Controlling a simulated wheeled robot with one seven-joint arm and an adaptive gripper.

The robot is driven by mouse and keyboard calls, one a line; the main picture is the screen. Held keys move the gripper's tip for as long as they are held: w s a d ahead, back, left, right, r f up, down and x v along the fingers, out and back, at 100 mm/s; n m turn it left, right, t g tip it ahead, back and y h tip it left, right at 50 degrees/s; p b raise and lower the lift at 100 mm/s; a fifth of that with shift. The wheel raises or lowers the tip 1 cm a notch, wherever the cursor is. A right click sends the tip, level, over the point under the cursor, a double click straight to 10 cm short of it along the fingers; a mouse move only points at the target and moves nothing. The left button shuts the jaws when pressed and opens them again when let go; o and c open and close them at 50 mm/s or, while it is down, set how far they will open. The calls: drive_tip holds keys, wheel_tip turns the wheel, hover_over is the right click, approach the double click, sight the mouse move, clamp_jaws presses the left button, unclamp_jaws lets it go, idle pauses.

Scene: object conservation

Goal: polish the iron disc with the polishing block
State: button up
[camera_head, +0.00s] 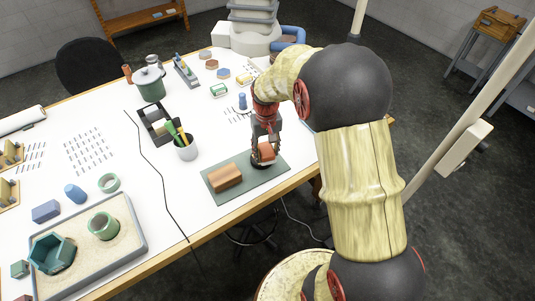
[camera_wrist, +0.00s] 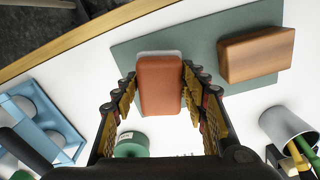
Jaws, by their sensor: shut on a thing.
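The polishing block appears to be the reddish-brown block (camera_wrist: 160,85) between my gripper's fingers, with a pale strip along its far edge in the wrist view. My gripper (camera_head: 265,153) is shut on this block, low over the right part of the green mat (camera_head: 272,183). The block also shows in the head view (camera_head: 267,151). A dark patch lies under the block and fingers in the head view; I cannot tell whether it is the iron disc. No disc is clearly visible in the wrist view, where the block and fingers hide what is below.
A wooden block (camera_head: 225,178) lies on the mat's left part, also seen in the wrist view (camera_wrist: 256,54). A grey cup with tools (camera_head: 186,149) stands behind the mat. A black cable runs left of it. A sand tray (camera_head: 140,240) is at front left. The table's front edge is close.

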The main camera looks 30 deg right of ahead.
drive_tip(key=shift+r+p, duration=1.15)
drive_tip(key=shift+r, duration=0.85)
